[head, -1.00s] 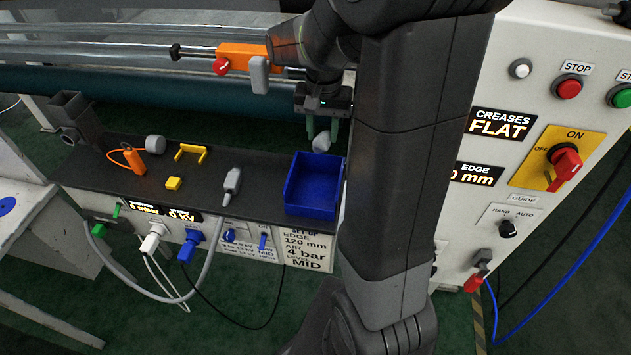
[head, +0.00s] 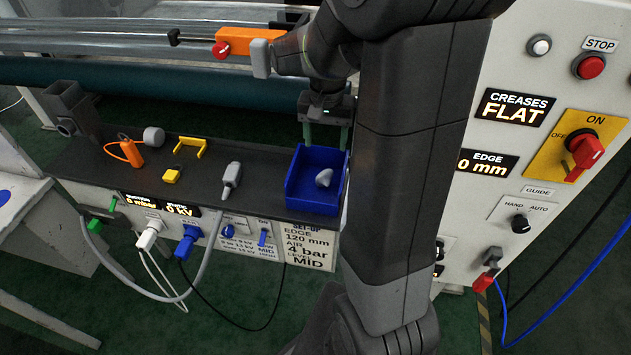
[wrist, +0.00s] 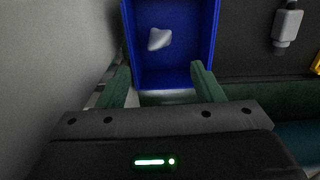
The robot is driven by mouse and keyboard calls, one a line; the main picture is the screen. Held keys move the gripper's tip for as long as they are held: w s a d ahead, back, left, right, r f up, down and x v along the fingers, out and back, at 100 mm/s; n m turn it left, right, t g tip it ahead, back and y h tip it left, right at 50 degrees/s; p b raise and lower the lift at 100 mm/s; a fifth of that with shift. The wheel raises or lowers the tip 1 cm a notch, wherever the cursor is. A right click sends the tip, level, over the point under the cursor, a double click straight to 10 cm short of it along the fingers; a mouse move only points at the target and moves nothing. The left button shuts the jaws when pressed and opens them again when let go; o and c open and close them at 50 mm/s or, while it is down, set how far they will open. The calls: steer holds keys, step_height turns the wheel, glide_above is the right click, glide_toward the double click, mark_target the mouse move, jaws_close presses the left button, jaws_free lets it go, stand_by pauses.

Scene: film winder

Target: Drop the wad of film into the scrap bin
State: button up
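The wad of film (head: 323,178) is a small pale grey lump. It lies inside the blue scrap bin (head: 296,187), which stands at the right end of the dark shelf. In the wrist view the wad (wrist: 159,39) shows inside the bin (wrist: 213,33), apart from both fingers. My gripper (head: 325,146) is above the bin's back edge. Its green fingers are spread wide with nothing between them, as the wrist view (wrist: 161,85) shows.
The dark shelf (head: 110,185) also holds an orange tool (head: 131,155), a yellow bracket (head: 189,150), a yellow block (head: 171,175) and a grey connector (head: 231,178). A control panel (head: 525,145) stands close at the right. A dark teal roller (head: 150,97) runs behind the shelf.

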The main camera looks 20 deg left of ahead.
step_height(320, 180, up, 14)
stand_by(0.6)
steer(key=shift+f, duration=0.15)
step_height(320, 180, down, 13)
steer(key=shift+r+p, duration=1.9)
steer(key=shift+r, duration=0.05)
steer(key=shift+f, duration=0.1)
